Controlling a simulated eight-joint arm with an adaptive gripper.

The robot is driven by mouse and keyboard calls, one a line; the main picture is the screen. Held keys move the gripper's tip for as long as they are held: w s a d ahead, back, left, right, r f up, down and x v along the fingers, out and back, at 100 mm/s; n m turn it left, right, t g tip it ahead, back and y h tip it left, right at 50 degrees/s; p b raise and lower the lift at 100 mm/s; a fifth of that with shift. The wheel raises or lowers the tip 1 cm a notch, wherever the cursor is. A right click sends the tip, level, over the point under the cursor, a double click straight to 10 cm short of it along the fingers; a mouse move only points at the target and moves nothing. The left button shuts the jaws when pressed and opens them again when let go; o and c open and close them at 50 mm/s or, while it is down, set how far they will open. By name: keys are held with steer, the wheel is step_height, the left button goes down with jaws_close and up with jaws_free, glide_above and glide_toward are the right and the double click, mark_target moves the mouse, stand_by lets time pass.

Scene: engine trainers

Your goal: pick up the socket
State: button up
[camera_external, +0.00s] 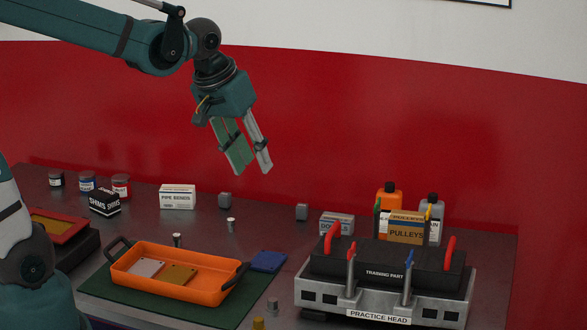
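My gripper (253,166) hangs high above the back of the bench, in front of the red wall. Its two fingers point down and stand apart with nothing between them. Several small metal cylinders stand on the bench, and I cannot tell for sure which is the socket. One silvery cylinder (231,225) stands below my gripper, and another (177,240) stands behind the orange tray. A grey cylinder (272,304) and a brass-coloured one (258,323) stand near the front. My gripper touches none of them.
An orange tray (172,307) with flat plates lies on a green mat (107,290). A practice head (453,310) with upright red and blue-topped parts stands at right. Boxes, jars and bottles line the back.

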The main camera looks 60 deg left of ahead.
steer(key=w+a+f+n+g, duration=0.1)
steer(key=w+a+f+n, duration=0.25)
steer(key=w+a, duration=0.45)
steer(key=n+g+h+b, duration=0.15)
steer(key=n+g, duration=0.25)
steer(key=n, duration=0.4)
glide_above(233, 218)
steer(key=shift+y, duration=0.25)
step_height(233, 218, down, 22)
steer(key=shift+w+d+f, duration=0.1)
steer(key=shift+f, duration=0.05)
steer(key=shift+a+f, duration=0.2)
steer(key=shift+f+b, duration=0.3)
steer(key=shift+f, duration=1)
steer(key=shift+f+b, duration=0.45)
steer(key=shift+f, duration=2.15)
